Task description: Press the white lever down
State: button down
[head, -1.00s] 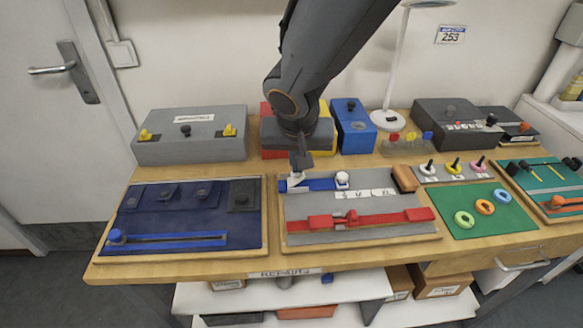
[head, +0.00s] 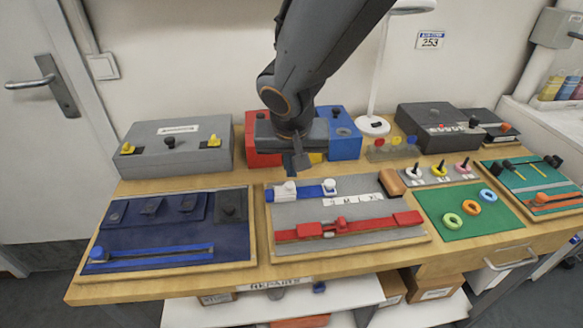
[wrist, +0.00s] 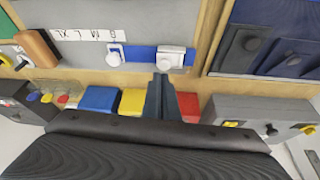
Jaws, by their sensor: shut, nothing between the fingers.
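On the grey centre panel (head: 350,213), a blue strip (head: 308,191) carries two white fittings. The left one is a blocky white lever (head: 285,190); the right one is a round white knob (head: 329,186). In the wrist view the white lever (wrist: 171,60) is just beyond my fingertips, and the white knob (wrist: 115,54) is to its left. My gripper (head: 299,170) is shut and empty, pointing down just behind the lever and a little above it. It appears apart from the lever. I cannot tell the lever's exact tilt.
A red slider bar (head: 372,224) crosses the panel's front. A dark blue panel (head: 165,228) lies left, a green mat (head: 463,213) right. Behind stand a grey box (head: 178,146), red, yellow and blue boxes (head: 344,140), and a white lamp (head: 373,124).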

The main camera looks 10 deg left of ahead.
jog(key=shift+r, duration=0.1)
jog(key=s+d+r+p, duration=0.1)
jog(key=d+r, duration=0.6)
jog(key=r, duration=0.3)
jog(key=shift+s+d+p, duration=0.25)
jog(key=shift+s+p, duration=0.05)
jog(key=shift+p, duration=0.1)
jog(key=shift+d+f, duration=0.1)
jog(key=s+d+f+m+g, duration=0.1)
jog(key=s+d+f, duration=0.1)
jog(key=d+f, duration=0.2)
jog(key=s+d+f+g, duration=0.1)
jog(key=d+f, duration=0.3)
jog(key=d, duration=0.7)
jog(key=s+d+f+m+g+h, duration=0.1)
jog(key=s+d+f, duration=0.2)
jog(key=d, duration=0.5)
jog(key=shift+s+f+m, duration=0.3)
jog(key=shift+s+f, duration=0.1)
jog(key=shift+f, duration=0.25)
